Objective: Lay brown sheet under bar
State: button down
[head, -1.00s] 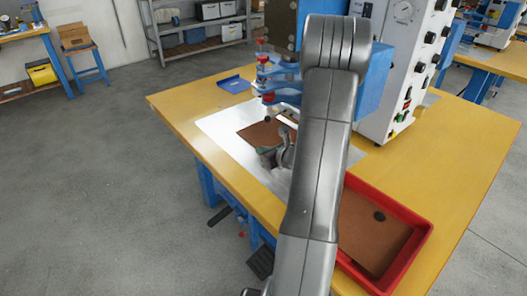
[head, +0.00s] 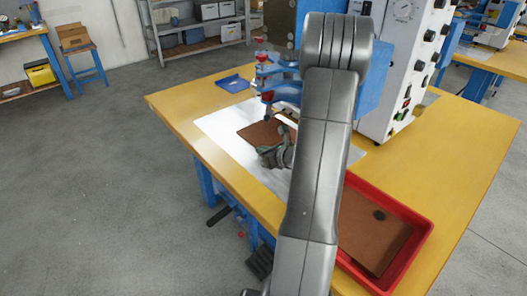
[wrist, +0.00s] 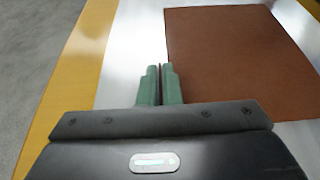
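A flat brown sheet (head: 259,132) lies on the bright metal plate (head: 222,124) of the press table. In the wrist view the brown sheet (wrist: 235,55) fills the upper right and looks flat. The pale bar (head: 286,119) is above the sheet's far right part, partly hidden by my arm. My gripper (head: 270,155) is low at the sheet's near edge. In the wrist view my gripper's green fingers (wrist: 160,80) are together with only a thin gap, at the sheet's left edge. I see no sheet clamped between them; whether they touch it is unclear.
A red tray (head: 425,240) holding brown sheet material with a dark round spot stands at the table's right. A small blue tray (head: 233,84) lies at the back left. The press's control cabinet (head: 395,80) stands behind. The yellow tabletop (head: 470,150) is clear at right.

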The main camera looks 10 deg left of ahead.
jog(key=shift+f, duration=0.1)
dwell(0.4)
jog(key=c, duration=1.5)
grip_release()
jog(key=shift+c, duration=0.2)
jog(key=shift+r+p, duration=0.9)
jog(key=shift+r, duration=0.75)
jog(key=shift+s+a, duration=0.35)
jog(key=shift+s, duration=0.05)
jog(key=shift+s+a+r+b, duration=0.2)
jog(key=shift+s+a+b, duration=0.2)
jog(key=shift+s+a, duration=0.45)
jog(key=shift+s+a+r+b, duration=0.15)
jog(key=shift+s+a+b, duration=0.35)
jog(key=shift+s, duration=0.5)
jog(key=shift+s+a+r+b, duration=0.2)
jog(key=shift+s+a+b, duration=0.1)
jog(key=shift+s+a, duration=0.6)
jog(key=shift+d, duration=0.1)
